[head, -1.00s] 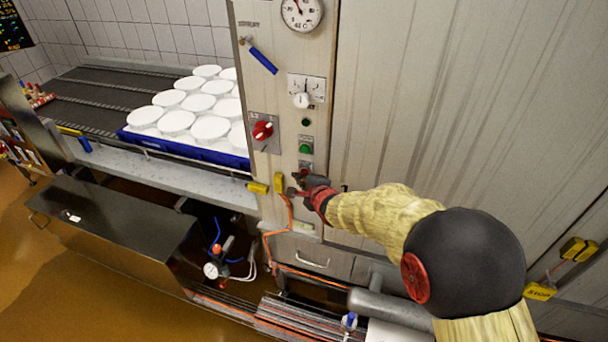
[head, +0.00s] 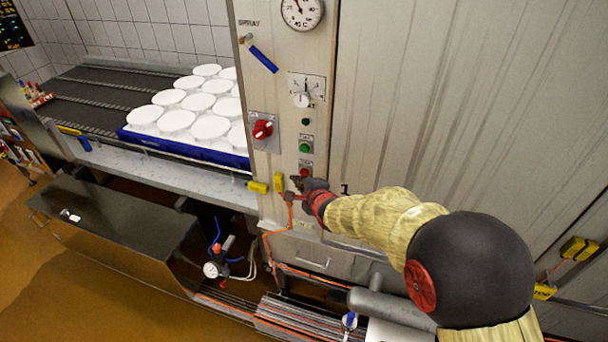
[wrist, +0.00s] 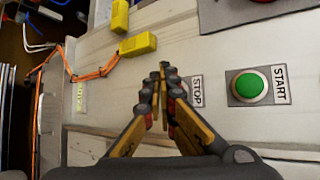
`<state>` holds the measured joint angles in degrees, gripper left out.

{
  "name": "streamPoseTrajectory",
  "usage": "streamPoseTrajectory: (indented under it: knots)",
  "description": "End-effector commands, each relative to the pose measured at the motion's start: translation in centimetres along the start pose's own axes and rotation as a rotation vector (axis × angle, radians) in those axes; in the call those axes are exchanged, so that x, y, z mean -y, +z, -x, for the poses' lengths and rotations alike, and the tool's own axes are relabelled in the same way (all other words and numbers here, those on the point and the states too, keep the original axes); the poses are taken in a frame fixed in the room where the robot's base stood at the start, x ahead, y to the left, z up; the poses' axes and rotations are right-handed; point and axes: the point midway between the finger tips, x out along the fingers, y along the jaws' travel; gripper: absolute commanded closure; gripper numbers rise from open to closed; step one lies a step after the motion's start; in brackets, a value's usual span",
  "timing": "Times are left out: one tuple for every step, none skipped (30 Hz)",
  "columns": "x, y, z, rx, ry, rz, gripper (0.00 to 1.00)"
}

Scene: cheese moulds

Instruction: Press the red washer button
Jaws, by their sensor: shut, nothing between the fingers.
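The red button (head: 304,172) is on the washer's front panel, under the green button (head: 305,147). My gripper (head: 296,181) is shut and empty, with its fingertips just below and left of the red button. In the wrist view the shut fingertips (wrist: 160,76) are close to the panel. There the STOP label (wrist: 197,90) shows beside the fingers, and they hide most of the red button. The green START button (wrist: 248,86) is further right. I cannot tell whether the fingers touch the panel.
A red rotary switch (head: 262,129), a white knob (head: 301,100) and a blue-handled valve (head: 263,59) are on the panel. Yellow connectors (head: 258,187) and an orange cable (head: 267,240) are near my gripper. A blue tray (head: 190,147) of white moulds stands on the conveyor at left.

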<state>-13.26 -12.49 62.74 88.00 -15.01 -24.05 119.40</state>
Motion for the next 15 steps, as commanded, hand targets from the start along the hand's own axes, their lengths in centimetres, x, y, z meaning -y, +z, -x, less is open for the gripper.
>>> streamPoseTrajectory:
  knots:
    - [0.0,0.0,0.0,0.000,-0.001,0.000,1.00]
    - [0.0,0.0,0.0,0.000,-0.001,0.000,1.00]
    - [0.0,0.0,0.0,0.000,-0.001,0.000,1.00]
    - [0.0,0.0,0.0,0.000,-0.001,0.000,1.00]
    - [0.0,0.0,0.0,0.000,-0.001,0.000,1.00]
    - [0.0,0.0,0.0,0.000,-0.001,0.000,1.00]
    - [0.0,0.0,0.0,0.000,-0.001,0.000,1.00]
    - [0.0,0.1,0.1,0.000,-0.001,0.000,1.00]
    - [-0.1,0.1,0.2,0.001,-0.001,0.001,1.00]
    - [-0.1,0.2,0.3,0.001,-0.001,0.001,1.00]
    - [-0.2,0.4,0.4,0.001,-0.001,0.001,1.00]
    - [-0.4,0.5,0.7,0.001,-0.002,0.001,1.00]
    - [-0.6,0.7,0.9,0.001,-0.001,0.001,1.00]
    - [-0.8,0.8,1.1,0.001,-0.001,0.001,1.00]
    - [-0.9,1.0,1.3,0.001,-0.001,0.001,1.00]
